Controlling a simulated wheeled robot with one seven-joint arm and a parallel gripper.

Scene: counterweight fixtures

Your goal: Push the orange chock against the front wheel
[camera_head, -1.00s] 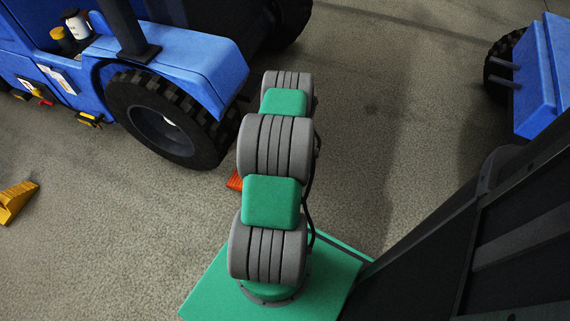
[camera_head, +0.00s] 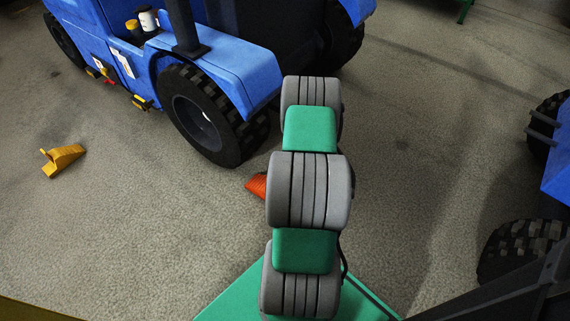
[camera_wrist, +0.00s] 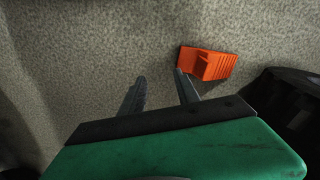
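The orange chock (camera_head: 257,185) lies on the floor near the blue vehicle's front wheel (camera_head: 205,115), partly hidden behind my arm in the head view. A strip of floor shows between chock and wheel there. In the wrist view the ribbed chock (camera_wrist: 214,66) lies just beyond my right fingertip. That fingertip overlaps the chock's left end in the picture; I cannot tell whether they touch. My gripper (camera_wrist: 160,78) is open, its two fingers apart with bare floor between them. My gripper is hidden behind my arm in the head view.
A yellow chock (camera_head: 65,158) lies on open floor at the left. A dark rounded shape (camera_wrist: 288,95), perhaps a tyre, is close on the right in the wrist view. Another blue machine (camera_head: 557,165) stands at the right edge. Floor left of the orange chock is clear.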

